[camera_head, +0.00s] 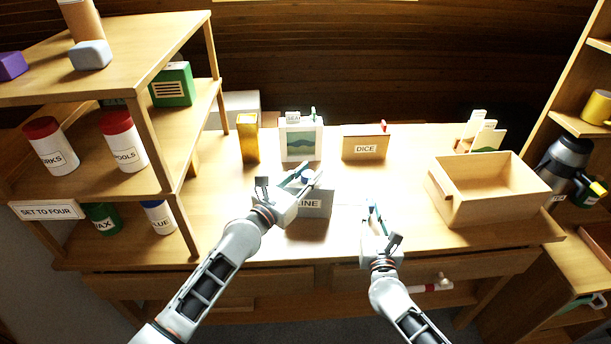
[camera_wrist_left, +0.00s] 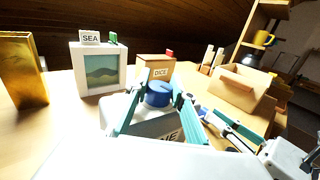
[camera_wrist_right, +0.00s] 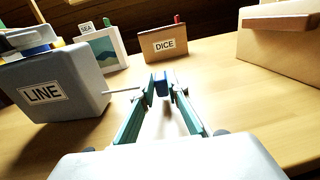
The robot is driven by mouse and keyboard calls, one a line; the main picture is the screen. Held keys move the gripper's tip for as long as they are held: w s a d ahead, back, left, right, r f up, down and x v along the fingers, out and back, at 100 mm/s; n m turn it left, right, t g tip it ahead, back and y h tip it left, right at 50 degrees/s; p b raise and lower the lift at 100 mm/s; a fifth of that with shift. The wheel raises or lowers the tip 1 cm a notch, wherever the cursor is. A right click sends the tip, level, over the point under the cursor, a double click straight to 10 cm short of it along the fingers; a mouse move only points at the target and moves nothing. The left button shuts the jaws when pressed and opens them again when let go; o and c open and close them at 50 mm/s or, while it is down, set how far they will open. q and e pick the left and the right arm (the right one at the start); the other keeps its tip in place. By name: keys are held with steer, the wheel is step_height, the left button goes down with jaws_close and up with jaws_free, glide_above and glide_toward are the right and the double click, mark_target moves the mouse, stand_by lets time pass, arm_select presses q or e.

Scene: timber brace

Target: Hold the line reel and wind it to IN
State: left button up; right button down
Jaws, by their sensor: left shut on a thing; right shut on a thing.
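The line reel (camera_head: 318,205) is a grey box labelled LINE on the table. It also shows in the right wrist view (camera_wrist_right: 75,85). A blue round part (camera_wrist_left: 158,93) is on its top. My left gripper (camera_head: 303,177) is shut on the line reel from above, its fingers on either side of the blue part. A thin rod (camera_wrist_right: 122,91) sticks out of the reel's right side toward a small blue handle (camera_wrist_right: 162,84). My right gripper (camera_head: 375,212) is shut on this handle, just right of the reel. No IN mark is readable.
Behind the reel stand a gold box (camera_head: 248,138), a SEA picture box (camera_head: 301,142) and a DICE box (camera_head: 365,147). An open wooden box (camera_head: 485,205) stands to the right. A shelf (camera_head: 150,170) with labelled jars is at left. The table between reel and wooden box is mostly clear.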

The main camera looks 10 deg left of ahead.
arm_select(q)
steer(key=shift+d+r+m+g+h, duration=0.3)
steer(key=shift+d+r+m+h, duration=0.2)
steer(key=shift+r+m+h, duration=0.15)
steer(key=shift+a+f, duration=0.95)
steer(key=shift+f, duration=0.15)
steer(key=o, duration=1.1)
steer(key=shift+s+g+h, duration=0.1)
steer(key=shift+g+h, duration=0.15)
steer(key=shift+g, duration=0.05)
steer(key=shift+s, duration=0.4)
steer(key=v, duration=1.1)
steer(key=shift+a, duration=0.25)
